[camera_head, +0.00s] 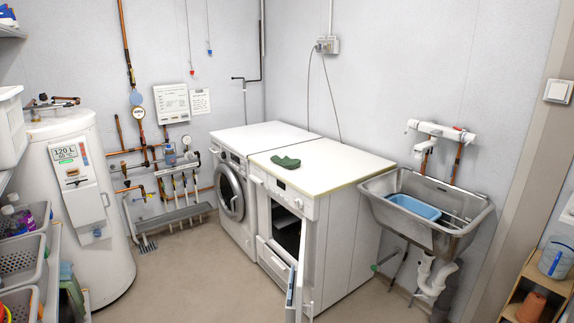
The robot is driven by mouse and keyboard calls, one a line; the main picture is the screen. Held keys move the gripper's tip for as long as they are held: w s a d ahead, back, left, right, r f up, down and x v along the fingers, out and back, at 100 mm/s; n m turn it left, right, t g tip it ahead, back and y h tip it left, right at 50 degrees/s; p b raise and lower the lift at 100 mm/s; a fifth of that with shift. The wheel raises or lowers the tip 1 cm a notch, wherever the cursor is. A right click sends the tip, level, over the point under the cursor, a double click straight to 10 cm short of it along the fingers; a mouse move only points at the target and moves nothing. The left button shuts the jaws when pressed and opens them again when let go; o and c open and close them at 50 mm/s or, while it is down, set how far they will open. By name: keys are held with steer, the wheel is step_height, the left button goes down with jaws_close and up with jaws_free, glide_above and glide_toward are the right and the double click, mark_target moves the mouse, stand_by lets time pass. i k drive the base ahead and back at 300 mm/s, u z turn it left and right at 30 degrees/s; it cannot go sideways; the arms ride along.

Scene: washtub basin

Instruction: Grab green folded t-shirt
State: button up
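My gripper and arm are not in this view.
A washing machine (231,194) stands left of the right-hand machine, whose front door (297,277) hangs open into the floor space. A metal sink (462,230) with a blue basin (414,207) is at right. Shelves with baskets (22,262) line the left edge. The middle floor (190,275) is clear.

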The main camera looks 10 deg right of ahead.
mark_target(282, 159)
steer(key=u, duration=0.45)
steer(key=i, duration=0.75)
steer(key=u, duration=0.75)
steer(key=i, duration=2.3)
steer(key=z, duration=0.8)
steer(key=i, duration=0.6)
steer(key=z, duration=0.3)
